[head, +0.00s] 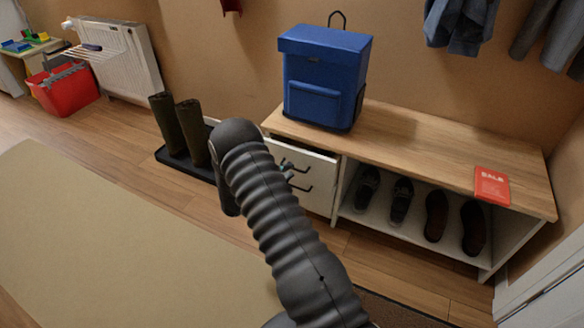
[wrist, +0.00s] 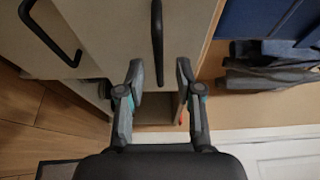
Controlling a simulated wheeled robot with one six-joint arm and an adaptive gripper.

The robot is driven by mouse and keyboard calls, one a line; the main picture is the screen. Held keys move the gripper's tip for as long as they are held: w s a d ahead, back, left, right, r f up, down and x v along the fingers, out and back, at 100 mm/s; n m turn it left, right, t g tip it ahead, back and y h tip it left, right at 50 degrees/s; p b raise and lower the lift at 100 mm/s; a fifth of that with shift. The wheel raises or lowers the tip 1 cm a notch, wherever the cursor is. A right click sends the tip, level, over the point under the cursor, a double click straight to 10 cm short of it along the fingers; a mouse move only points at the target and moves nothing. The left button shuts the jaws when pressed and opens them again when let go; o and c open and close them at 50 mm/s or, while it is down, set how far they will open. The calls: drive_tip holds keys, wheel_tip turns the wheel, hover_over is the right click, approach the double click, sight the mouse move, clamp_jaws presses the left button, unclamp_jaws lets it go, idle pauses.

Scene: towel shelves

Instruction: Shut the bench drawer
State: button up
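The wooden-topped bench (head: 420,135) has a white drawer unit at its left end, with two dark handles. The upper drawer (head: 318,168) seems to stand slightly out, with a dark gap under the bench top; how far is hard to tell. In the wrist view, its front carries a dark bar handle (wrist: 157,40), and a second handle (wrist: 50,35) sits left of it on the lower front. My gripper (wrist: 159,75) is open and empty, fingers apart, close to the upper handle but not visibly touching it. In the head view my arm hides most of the gripper.
A blue backpack (head: 322,80) stands on the bench top, with a red card (head: 492,185) at the right. Shoes (head: 402,200) fill the open cubby. Boots (head: 180,130) stand on a black tray left of the bench. Open floor and a beige rug (head: 90,240) lie in front.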

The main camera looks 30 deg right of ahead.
drive_tip(key=shift+x, duration=1.45)
clamp_jaws()
